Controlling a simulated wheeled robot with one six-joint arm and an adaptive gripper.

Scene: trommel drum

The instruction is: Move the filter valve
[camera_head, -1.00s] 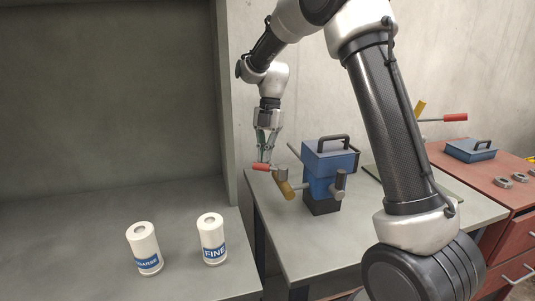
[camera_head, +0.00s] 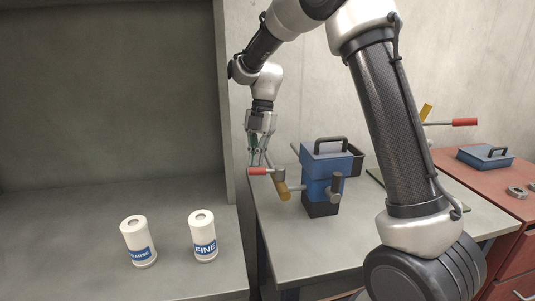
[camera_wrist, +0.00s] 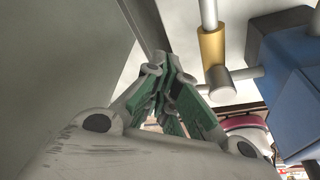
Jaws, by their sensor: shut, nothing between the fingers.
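The blue filter unit (camera_head: 326,167) stands on a dark foot on the grey bench, with a black carry handle on top. At its left side is a valve with a red-tipped lever (camera_head: 258,171) and a brass-coloured cylinder (camera_head: 284,191). My gripper (camera_head: 257,163) points down just above the red tip; whether they touch I cannot tell. In the wrist view my gripper (camera_wrist: 172,75) is shut and empty. The brass cylinder (camera_wrist: 212,46) and its grey joint lie right of the fingers, apart from them. The red tip is not clearly visible in that view.
White canisters stand on the left counter, one marked COARSE (camera_head: 138,242) and one marked FINE (camera_head: 203,236). A grey partition edge (camera_head: 226,110) rises left of my gripper. A red cabinet (camera_head: 509,207) on the right bears a blue lidded box (camera_head: 486,157) and metal rings.

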